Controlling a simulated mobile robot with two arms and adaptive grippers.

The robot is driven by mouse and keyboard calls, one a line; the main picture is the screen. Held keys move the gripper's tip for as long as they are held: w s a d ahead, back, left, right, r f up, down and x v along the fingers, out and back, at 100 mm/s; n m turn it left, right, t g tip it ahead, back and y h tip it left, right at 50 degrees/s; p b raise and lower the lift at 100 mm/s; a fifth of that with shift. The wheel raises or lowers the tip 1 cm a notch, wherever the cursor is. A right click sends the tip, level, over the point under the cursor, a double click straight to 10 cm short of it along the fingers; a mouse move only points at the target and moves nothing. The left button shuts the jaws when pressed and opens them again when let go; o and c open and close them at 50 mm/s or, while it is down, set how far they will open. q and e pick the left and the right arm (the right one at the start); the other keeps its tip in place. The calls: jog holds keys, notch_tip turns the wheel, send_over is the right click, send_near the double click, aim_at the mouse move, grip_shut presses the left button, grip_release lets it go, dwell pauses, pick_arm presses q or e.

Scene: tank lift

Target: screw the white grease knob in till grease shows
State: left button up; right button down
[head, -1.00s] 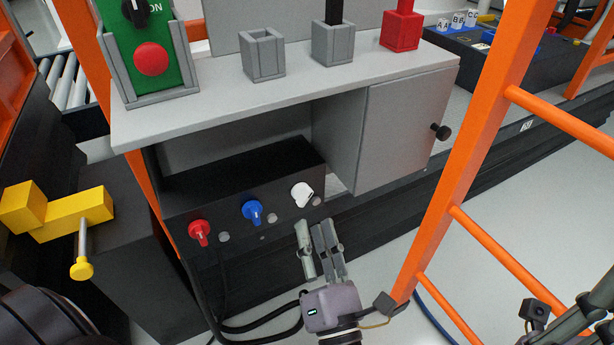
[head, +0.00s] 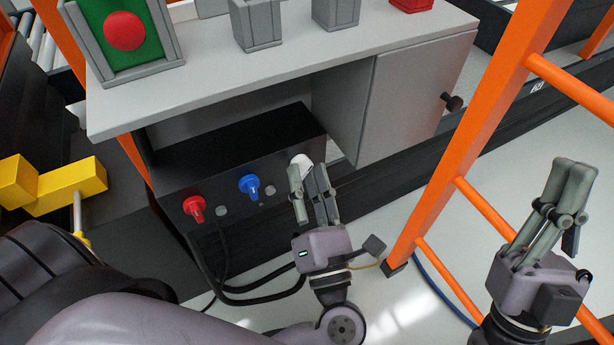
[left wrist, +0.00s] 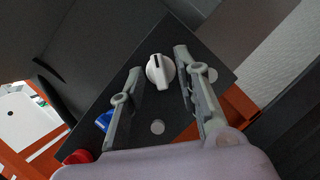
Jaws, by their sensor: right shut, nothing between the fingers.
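The white grease knob (head: 302,161) is at the right end of the black box's front, partly hidden by my left gripper in the head view. In the left wrist view the knob (left wrist: 160,71) shows a dark slot line and lies between the two spread fingertips, with space on both sides. My left gripper (head: 307,170) is open around the line of the knob and does not visibly touch it; it also shows in the left wrist view (left wrist: 158,60). My right gripper (head: 575,165) is shut and empty at the far right, in front of the orange ladder. No grease is seen.
The black box (head: 240,150) also carries a red knob (head: 194,208) and a blue knob (head: 249,187). A grey shelf top (head: 290,75) overhangs it, with a cabinet door (head: 415,95) to the right. An orange ladder (head: 470,130) stands between my grippers. Black hoses (head: 235,290) hang below.

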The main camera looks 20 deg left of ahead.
pick_arm(q)
jog(key=shift+c, duration=0.5)
grip_shut()
jog(key=shift+r, duration=0.1)
